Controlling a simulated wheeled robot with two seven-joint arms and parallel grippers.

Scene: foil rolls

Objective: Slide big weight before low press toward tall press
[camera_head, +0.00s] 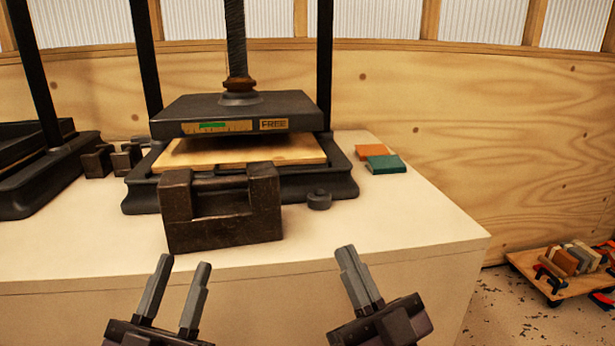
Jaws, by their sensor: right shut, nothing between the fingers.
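A big dark brown weight (222,232) with a handle gap stands on the table directly in front of a press (238,113). That press has a dark plate marked "FREE" and a green bar, over a light wooden board (240,151). Part of another press (30,165) shows at the left edge; its top is out of view. I cannot tell which press is the taller. My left gripper (190,263) is open and empty in front of and below the weight. My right gripper (360,268) is shut and empty, to the right of the weight, near the table's front edge.
A small dark weight (319,199) sits right of the big weight. Small dark blocks (112,160) stand between the presses. An orange book (374,151) and a green book (386,164) lie at the right. A loaded dolly (562,278) stands on the floor.

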